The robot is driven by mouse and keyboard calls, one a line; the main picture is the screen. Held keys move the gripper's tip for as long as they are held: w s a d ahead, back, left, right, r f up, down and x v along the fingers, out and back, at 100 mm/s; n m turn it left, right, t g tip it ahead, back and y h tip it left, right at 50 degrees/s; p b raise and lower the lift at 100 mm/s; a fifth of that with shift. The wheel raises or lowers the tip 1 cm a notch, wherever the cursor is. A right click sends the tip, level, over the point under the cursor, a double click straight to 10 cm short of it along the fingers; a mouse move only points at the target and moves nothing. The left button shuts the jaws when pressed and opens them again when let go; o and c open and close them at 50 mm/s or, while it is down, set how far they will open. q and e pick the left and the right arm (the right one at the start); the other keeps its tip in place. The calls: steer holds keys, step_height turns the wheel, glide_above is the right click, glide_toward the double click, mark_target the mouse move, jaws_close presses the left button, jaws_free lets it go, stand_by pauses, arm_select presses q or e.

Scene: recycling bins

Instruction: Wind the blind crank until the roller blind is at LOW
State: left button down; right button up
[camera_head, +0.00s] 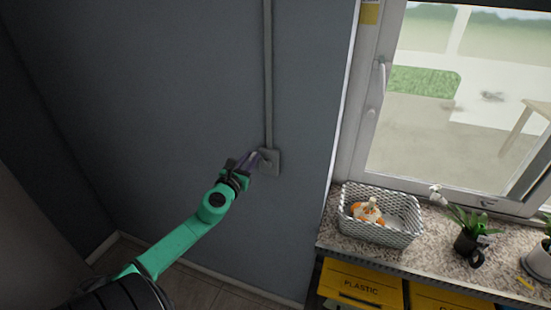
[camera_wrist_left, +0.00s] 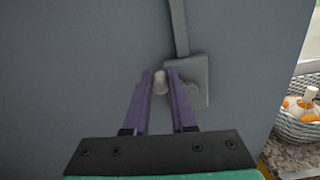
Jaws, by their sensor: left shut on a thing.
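The blind crank is on the dark grey wall, left of the window. Its square grey plate (camera_head: 272,165) sits at the foot of a vertical grey conduit (camera_head: 267,75). My left gripper (camera_head: 257,159) reaches it from the lower left. In the left wrist view, its purple fingers are shut on the pale round crank knob (camera_wrist_left: 160,83), in front of the plate (camera_wrist_left: 201,72). The crank arm is mostly hidden. A dark strip (camera_head: 500,3) crosses the window's top edge; I cannot tell whether it is the blind. My right gripper is out of view.
A speckled counter (camera_head: 430,250) runs under the window (camera_head: 440,110). It bears a woven basket (camera_head: 385,232) with an orange-and-white thing, and potted plants (camera_head: 467,240). Yellow bins (camera_head: 360,286) stand below. The wall around the crank is clear.

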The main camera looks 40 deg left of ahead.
arm_select(q)
steer(key=c, duration=0.9)
jaws_free()
steer(key=shift+d+f, duration=0.15)
steer(key=shift+f, duration=0.1)
steer(key=shift+d, duration=0.1)
steer(key=shift+w, duration=0.1)
steer(key=shift+a+f+b, duration=0.25)
steer(key=shift+a+b, duration=0.15)
steer(key=shift+b, duration=0.05)
steer(key=shift+r, duration=0.1)
